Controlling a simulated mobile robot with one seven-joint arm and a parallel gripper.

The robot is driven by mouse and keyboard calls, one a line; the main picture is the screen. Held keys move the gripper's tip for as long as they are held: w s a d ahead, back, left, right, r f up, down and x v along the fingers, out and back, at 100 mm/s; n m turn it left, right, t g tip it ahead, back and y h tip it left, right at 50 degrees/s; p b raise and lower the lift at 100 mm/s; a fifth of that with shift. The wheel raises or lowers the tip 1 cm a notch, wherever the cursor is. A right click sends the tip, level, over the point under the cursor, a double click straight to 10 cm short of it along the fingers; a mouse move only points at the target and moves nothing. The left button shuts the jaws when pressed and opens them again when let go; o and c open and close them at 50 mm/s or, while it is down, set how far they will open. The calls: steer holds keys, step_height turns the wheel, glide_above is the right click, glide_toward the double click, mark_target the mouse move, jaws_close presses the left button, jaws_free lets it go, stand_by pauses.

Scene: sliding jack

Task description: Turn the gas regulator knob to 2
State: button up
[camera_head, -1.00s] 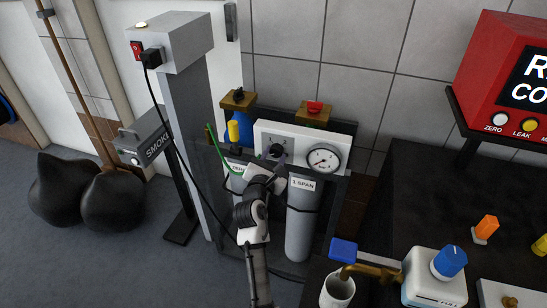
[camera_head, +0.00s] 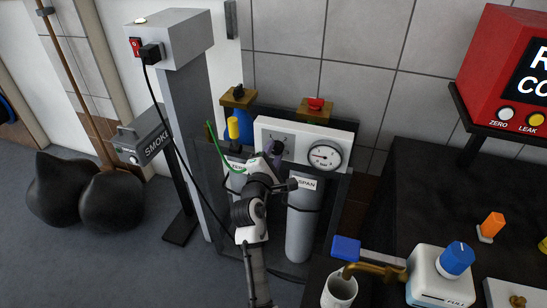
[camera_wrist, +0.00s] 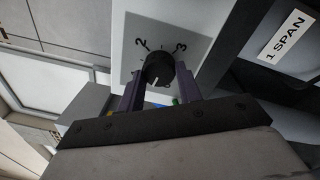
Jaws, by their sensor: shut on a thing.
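The gas regulator knob (camera_wrist: 158,70) is black with a white pointer line, on a grey dial plate of a white panel (camera_head: 343,134). In the wrist view the numerals 2 and 3 show above the knob. The pointer line points down the picture, away from both. My gripper (camera_wrist: 159,80) has its two purple fingers on either side of the knob and is shut on it. In the head view my gripper (camera_head: 272,156) is at the panel's left part, and my wrist partly hides the dial. A round gauge (camera_head: 325,156) sits right of the knob.
Gas cylinders, one labelled SPAN (camera_head: 300,225), stand below the panel. A red button (camera_head: 316,103) and a yellow-topped part (camera_head: 233,128) are nearby. A grey post (camera_head: 190,130) with a hanging black cable stands left. A dark bench (camera_head: 425,200) is at right.

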steer(key=m+b, duration=0.2)
steer(key=m, duration=0.2)
steer(key=shift+f, duration=0.1)
steer(key=m+b, duration=0.2)
steer(key=m, duration=0.1)
steer(key=shift+a+m, duration=0.1)
steer(key=shift+m, duration=0.3)
steer(key=m+h+b, duration=0.1)
steer(key=m+b, duration=0.3)
steer(key=m, duration=0.2)
steer(key=shift+m, duration=0.3)
steer(key=m+b, duration=0.1)
steer(key=m, duration=0.2)
steer(key=m+b, duration=0.2)
steer(key=shift+r+m, duration=0.2)
steer(key=shift+m, duration=0.2)
steer(key=shift+r+m+g+h+b, duration=0.1)
steer(key=shift+m+g+h+b, duration=0.2)
steer(key=shift+m+b, duration=1.5)
steer(key=shift+m+p, duration=0.45)
steer(key=shift+m, duration=0.15)
steer(key=o, duration=1)
